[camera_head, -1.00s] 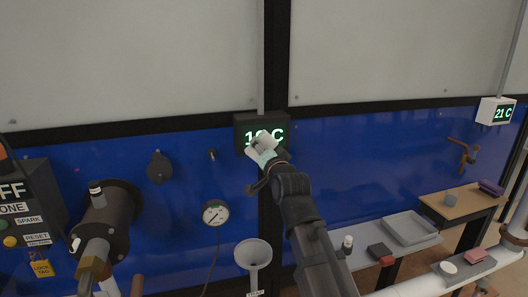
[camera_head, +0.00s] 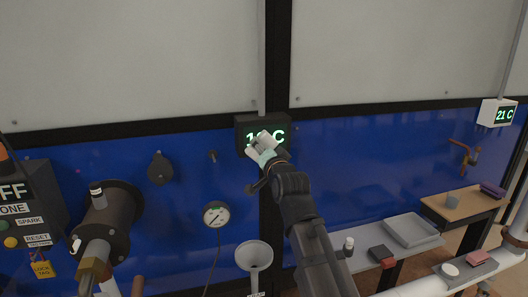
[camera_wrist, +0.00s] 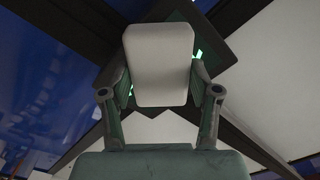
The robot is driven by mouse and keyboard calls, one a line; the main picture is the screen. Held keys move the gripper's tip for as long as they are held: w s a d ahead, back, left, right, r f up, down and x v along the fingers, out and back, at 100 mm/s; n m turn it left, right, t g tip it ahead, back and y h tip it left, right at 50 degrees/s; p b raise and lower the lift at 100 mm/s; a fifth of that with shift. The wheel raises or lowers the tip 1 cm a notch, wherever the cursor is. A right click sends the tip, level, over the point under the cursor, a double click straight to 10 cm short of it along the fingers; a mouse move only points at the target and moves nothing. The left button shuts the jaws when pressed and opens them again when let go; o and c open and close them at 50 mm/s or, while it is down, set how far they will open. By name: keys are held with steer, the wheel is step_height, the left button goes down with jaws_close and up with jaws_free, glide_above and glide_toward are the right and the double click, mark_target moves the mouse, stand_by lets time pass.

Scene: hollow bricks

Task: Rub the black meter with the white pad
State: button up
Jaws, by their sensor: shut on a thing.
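The black meter (camera_head: 243,124) hangs on the dark post of the blue wall, its green digits partly hidden behind my gripper. It also shows in the wrist view (camera_wrist: 232,30) behind the pad. My gripper (camera_head: 262,146) is shut on the white pad (camera_wrist: 158,62), which stands out between the two fingers in the wrist view. The pad is in front of the meter's face and overlaps the lower part of its display. I cannot tell whether the pad touches the face.
A white meter (camera_head: 496,112) reading 21 C is on the far right. A round gauge (camera_head: 216,214) and a funnel (camera_head: 253,255) are below left of my arm. A grey tray (camera_head: 411,229) and small blocks lie on shelves at lower right.

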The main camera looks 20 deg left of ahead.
mark_target(275, 147)
steer(key=shift+w+a, duration=0.35)
steer(key=shift+w, duration=0.1)
steer(key=shift+w+d+f+b, duration=0.1)
steer(key=shift+w+d+b, duration=0.35)
steer(key=shift+d, duration=0.2)
steer(key=shift+w+d+b, duration=0.35)
steer(key=shift+d+b, duration=0.1)
steer(key=shift+d, duration=0.15)
steer(key=shift+w+d, duration=0.3)
steer(key=shift+d, duration=0.2)
steer(key=shift+w, duration=0.1)
steer(key=shift+a, duration=0.1)
steer(key=shift+s+a+r+p, duration=0.3)
steer(key=shift+s+a+p, duration=0.25)
steer(key=shift+a, duration=0.15)
steer(key=shift+s+a+p, duration=0.25)
steer(key=shift+a+p, duration=0.05)
steer(key=shift+a, duration=0.2)
steer(key=shift+s+a+p, duration=0.25)
steer(key=shift+a, duration=0.25)
